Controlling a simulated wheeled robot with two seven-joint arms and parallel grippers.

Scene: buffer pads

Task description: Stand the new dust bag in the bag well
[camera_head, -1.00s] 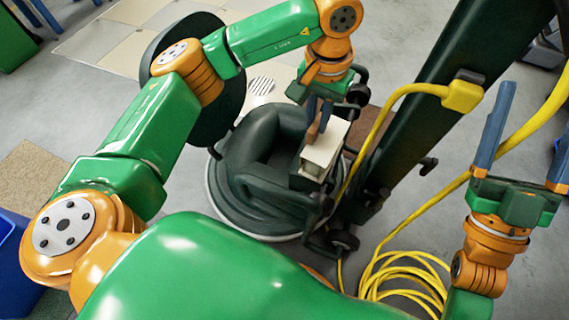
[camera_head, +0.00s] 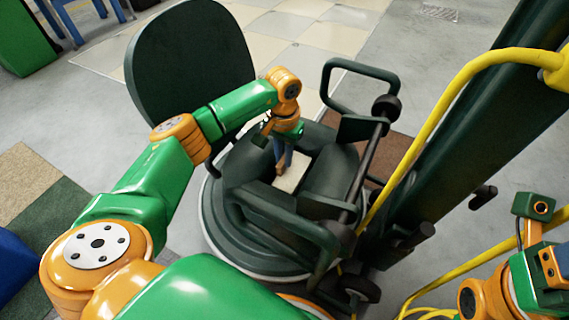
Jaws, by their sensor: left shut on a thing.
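The dust bag (camera_head: 295,172) is a pale cream block with its top showing. It sits down in the dark opening of the bag well (camera_head: 262,162), in the top of the dark green floor machine (camera_head: 232,215). The well walls hide its lower part, so I cannot tell whether it touches the bottom.
A dark oval lid (camera_head: 190,65) stands raised behind my left arm. Looped handles (camera_head: 362,82) and a thick dark column (camera_head: 480,130) with a yellow cable (camera_head: 450,95) flank the well on the right. Tiled floor is open at the back.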

